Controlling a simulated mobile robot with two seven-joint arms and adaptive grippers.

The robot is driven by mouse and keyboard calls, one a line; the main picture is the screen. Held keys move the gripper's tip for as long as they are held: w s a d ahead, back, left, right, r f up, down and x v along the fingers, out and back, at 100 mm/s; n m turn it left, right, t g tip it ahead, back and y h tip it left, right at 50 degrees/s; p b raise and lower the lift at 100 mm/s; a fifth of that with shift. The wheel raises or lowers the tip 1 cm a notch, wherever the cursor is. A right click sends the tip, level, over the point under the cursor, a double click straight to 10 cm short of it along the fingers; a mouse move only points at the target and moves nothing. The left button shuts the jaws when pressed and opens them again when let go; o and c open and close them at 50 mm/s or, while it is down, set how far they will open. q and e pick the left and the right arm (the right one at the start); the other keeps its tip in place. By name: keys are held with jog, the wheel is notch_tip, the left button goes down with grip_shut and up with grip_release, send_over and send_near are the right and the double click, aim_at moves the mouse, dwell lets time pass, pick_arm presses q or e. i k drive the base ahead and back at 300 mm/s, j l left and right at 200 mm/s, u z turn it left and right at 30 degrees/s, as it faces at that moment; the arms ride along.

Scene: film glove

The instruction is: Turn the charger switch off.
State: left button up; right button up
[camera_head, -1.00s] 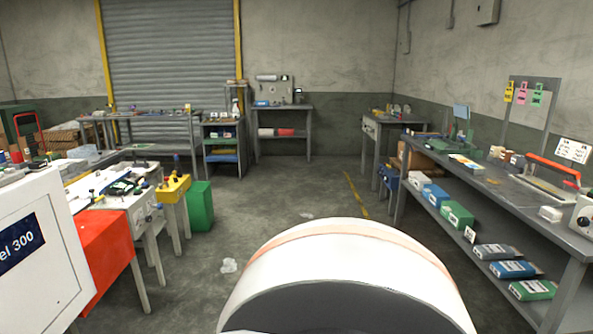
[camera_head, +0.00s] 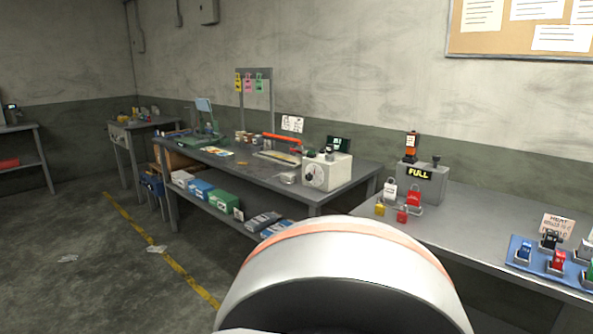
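A grey box with a lit "FULL" display (camera_head: 419,174) stands on the right workbench and looks like the charger. An orange and black handheld device (camera_head: 411,147) stands upright on its left part. A dark knob or lever (camera_head: 436,161) sticks up from its top right; it is too small to tell its position. Neither of my grippers is in view.
White (camera_head: 390,191) and red (camera_head: 414,197) padlock-like items stand before the box, with smaller yellow and red ones. A blue tray (camera_head: 522,262) of padlocks lies at right. A cream box with a dial (camera_head: 327,172) is on the middle bench.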

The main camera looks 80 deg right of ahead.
aim_at(435, 158)
jog(key=z, duration=3.45)
jog(key=j+z, duration=0.1)
jog(key=i, duration=0.05)
